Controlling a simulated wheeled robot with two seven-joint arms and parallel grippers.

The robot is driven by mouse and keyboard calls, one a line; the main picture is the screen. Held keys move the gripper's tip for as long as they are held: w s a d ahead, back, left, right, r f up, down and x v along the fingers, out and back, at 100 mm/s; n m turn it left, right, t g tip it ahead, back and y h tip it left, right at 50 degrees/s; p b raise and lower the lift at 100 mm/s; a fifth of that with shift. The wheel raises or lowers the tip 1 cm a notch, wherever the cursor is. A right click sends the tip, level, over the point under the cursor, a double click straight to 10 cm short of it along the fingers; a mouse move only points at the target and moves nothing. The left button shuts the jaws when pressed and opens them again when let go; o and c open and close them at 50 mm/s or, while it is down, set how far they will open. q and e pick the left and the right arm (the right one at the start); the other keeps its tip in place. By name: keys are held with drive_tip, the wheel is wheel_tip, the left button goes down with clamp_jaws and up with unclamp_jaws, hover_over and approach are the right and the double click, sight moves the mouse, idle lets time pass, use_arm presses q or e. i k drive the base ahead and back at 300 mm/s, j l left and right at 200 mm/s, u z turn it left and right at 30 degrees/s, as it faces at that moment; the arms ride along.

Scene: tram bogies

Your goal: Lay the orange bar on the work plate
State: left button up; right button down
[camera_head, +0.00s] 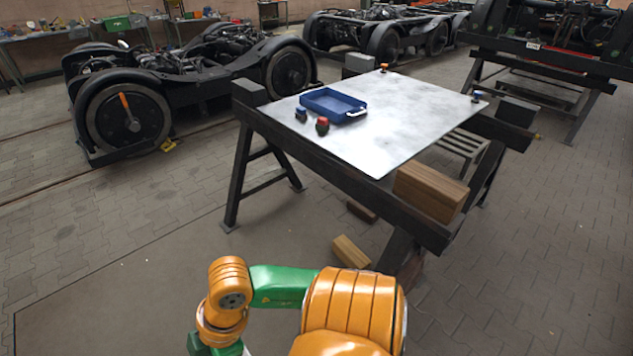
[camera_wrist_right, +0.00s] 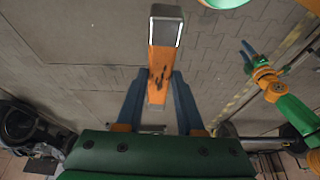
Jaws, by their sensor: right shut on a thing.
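The work plate (camera_head: 405,115) is a pale metal sheet lying on a black trestle stand in the head view, with much of its surface bare. In the right wrist view, my right gripper (camera_wrist_right: 160,78) has its blue fingers shut around the orange bar (camera_wrist_right: 162,58). The bar has a grey end piece with white edges and dark marks on its side. Paved floor shows behind it. An orange and green arm of mine with a blue gripper (camera_wrist_right: 248,56) shows at the right of that view, too small to judge its fingers. Neither gripper shows in the head view.
On the plate's far left side are a blue tray (camera_head: 333,104), a red-topped knob (camera_head: 322,125) and a blue-topped knob (camera_head: 300,113). Wooden blocks (camera_head: 430,190) sit at the stand's near right corner. A wooden block (camera_head: 351,251) lies on the floor. Bogies (camera_head: 190,85) stand behind.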

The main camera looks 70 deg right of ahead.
sight(351, 137)
drive_tip(key=i+l+z, duration=0.2)
drive_tip(key=z, duration=0.3)
drive_tip(key=i+l+z, duration=0.1)
drive_tip(key=i+z, duration=0.25)
drive_tip(key=z, duration=0.15)
drive_tip(key=i+z, duration=0.25)
drive_tip(key=z, duration=0.25)
drive_tip(key=i+j+z, duration=0.1)
drive_tip(key=i+z, duration=0.2)
drive_tip(key=z, duration=0.2)
drive_tip(key=i+j+z, duration=0.2)
drive_tip(key=z, duration=0.3)
drive_tip(key=i+j, duration=0.05)
